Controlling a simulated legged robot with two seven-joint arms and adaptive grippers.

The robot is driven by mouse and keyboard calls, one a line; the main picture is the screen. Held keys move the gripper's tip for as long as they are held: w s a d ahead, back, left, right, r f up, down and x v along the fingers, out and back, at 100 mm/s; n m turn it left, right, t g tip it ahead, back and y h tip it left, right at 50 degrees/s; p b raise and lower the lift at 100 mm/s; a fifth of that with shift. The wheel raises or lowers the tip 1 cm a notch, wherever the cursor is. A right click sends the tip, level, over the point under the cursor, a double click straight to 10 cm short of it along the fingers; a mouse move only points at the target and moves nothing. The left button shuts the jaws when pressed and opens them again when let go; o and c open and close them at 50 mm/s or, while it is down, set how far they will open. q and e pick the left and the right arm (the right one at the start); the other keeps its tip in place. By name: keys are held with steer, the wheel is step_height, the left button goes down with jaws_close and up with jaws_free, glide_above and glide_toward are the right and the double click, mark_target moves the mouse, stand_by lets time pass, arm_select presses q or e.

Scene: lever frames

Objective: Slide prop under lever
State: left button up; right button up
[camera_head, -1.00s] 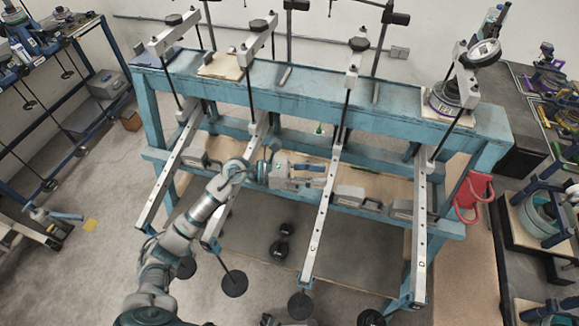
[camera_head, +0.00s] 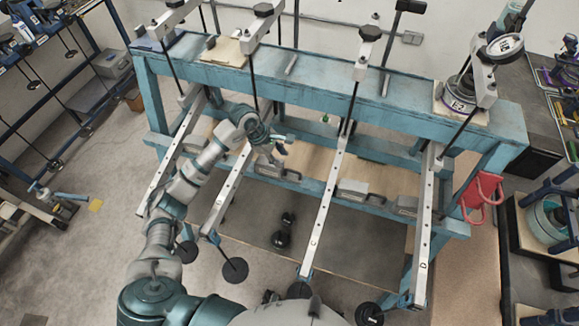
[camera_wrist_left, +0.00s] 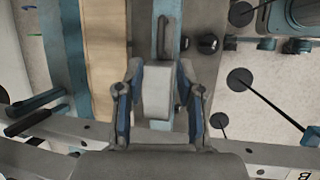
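Four long pale levers, including lever B (camera_head: 224,198), lever C (camera_head: 322,210) and lever D (camera_head: 423,235), hang forward from a teal frame. A grey prop block (camera_head: 288,175) with a handle lies on the front rail between levers B and C. In the left wrist view the prop (camera_wrist_left: 157,88) appears between the fingers of my left gripper (camera_wrist_left: 161,70), with narrow gaps on both sides. In the head view my left gripper (camera_head: 282,150) is open just behind this prop, right of lever B. My right gripper is not in view.
More grey blocks (camera_head: 353,190) sit along the teal rail to the right. Black round weights hang under the levers, and dark weights (camera_head: 282,232) stand below the frame. A red item (camera_head: 482,190) is at the right leg.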

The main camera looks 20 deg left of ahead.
mark_target(291, 170)
arm_select(q)
steer(key=x, duration=0.7)
steer(key=shift+f, duration=0.35)
jaws_close()
